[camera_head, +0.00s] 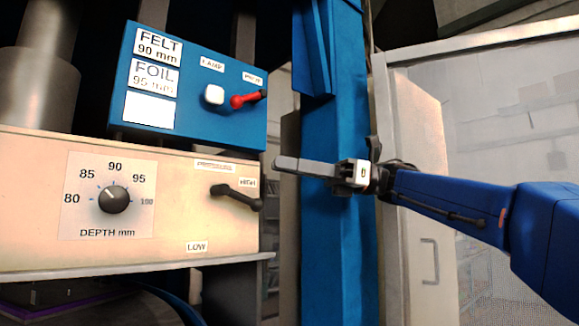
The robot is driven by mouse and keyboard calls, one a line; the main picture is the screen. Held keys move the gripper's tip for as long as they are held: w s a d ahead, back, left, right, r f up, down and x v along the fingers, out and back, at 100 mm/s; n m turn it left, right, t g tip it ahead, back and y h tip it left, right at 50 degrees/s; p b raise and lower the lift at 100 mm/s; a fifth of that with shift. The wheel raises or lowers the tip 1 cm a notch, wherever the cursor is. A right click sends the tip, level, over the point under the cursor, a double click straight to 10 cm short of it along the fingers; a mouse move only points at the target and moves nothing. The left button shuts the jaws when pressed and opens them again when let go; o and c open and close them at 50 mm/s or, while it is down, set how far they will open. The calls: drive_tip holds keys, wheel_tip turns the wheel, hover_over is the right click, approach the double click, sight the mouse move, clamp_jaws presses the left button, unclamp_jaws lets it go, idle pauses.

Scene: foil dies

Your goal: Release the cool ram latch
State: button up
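No part in view is clearly marked as the ram latch. A black lever (236,197) is on the cream panel's right side, pointing right and slightly down, with a small label above it and a LOW label below. A red-knobbed lever (248,98) is on the blue panel, right of a white button (214,94). My gripper (281,164) is in front of the blue column, fingers pointing left, apart from both levers and to their right. Its fingers overlap edge-on, so I cannot tell the gap between them. I see nothing hanging from it.
The blue panel (191,68) carries FELT 90 mm and FOIL labels. The cream panel (30,215) has a DEPTH mm dial (114,200) pointing near 90. A blue upright column (340,250) stands behind my gripper. A pale door with a handle (429,262) is at right.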

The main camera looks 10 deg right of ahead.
drive_tip(key=m+t+y, duration=0.6)
drive_tip(key=m+t, duration=0.1)
drive_tip(key=m, duration=0.4)
approach(249, 101)
drive_tip(key=x, duration=1.1)
clamp_jaws()
